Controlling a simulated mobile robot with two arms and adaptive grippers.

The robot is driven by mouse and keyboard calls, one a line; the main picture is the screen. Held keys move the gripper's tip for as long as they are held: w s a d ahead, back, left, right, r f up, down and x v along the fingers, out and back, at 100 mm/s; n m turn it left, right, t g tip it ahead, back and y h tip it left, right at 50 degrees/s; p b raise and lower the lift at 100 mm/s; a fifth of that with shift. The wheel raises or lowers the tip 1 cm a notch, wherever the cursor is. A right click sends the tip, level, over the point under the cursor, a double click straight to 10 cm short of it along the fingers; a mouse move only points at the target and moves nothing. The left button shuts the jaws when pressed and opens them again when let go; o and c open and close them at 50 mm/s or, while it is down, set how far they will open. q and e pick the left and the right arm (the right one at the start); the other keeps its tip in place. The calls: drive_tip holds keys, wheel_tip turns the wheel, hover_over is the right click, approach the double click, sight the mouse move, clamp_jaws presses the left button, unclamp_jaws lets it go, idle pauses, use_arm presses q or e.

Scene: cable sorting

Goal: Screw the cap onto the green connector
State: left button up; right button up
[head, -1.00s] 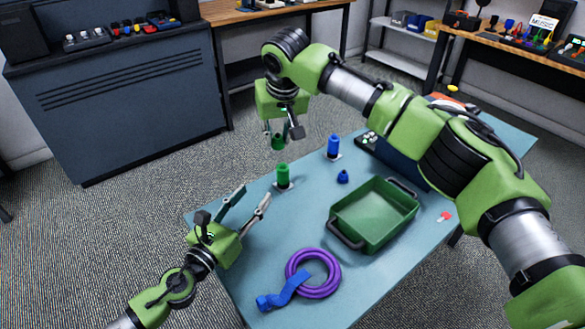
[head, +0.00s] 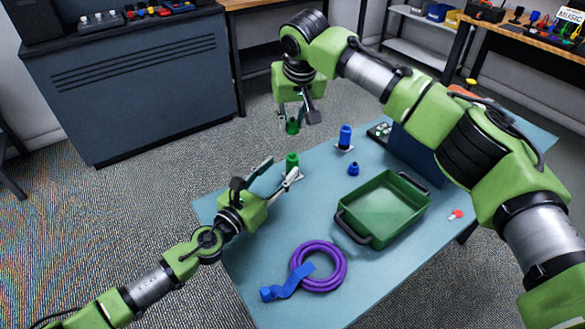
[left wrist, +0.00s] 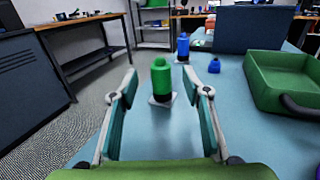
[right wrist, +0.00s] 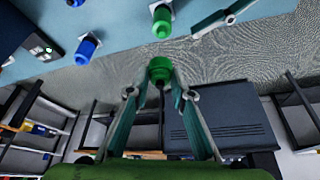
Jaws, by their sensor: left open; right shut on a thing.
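The green connector (head: 292,161) stands upright on a small light plate near the far left edge of the blue table. My left gripper (head: 276,177) is open, low over the table, with its fingers pointing at the connector. In the left wrist view the connector (left wrist: 161,78) shows between and beyond the open fingers. My right gripper (head: 300,118) is shut on the green cap (head: 292,126) and holds it above the table's far edge, higher than the connector. In the right wrist view the cap (right wrist: 160,70) sits between the fingertips, apart from the connector (right wrist: 161,22).
A blue connector (head: 345,137) stands to the right, with a blue cap (head: 353,169) on the table near it. A green tray (head: 384,235) with dark handles is at the right. A purple cable coil (head: 340,274) with a blue strap (head: 285,287) lies at the front.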

sight(290, 159)
use_arm(q)
drive_tip(key=x, duration=0.7)
drive_tip(key=shift+r, duration=0.1)
drive_tip(key=shift+s, duration=0.1)
clamp_jaws()
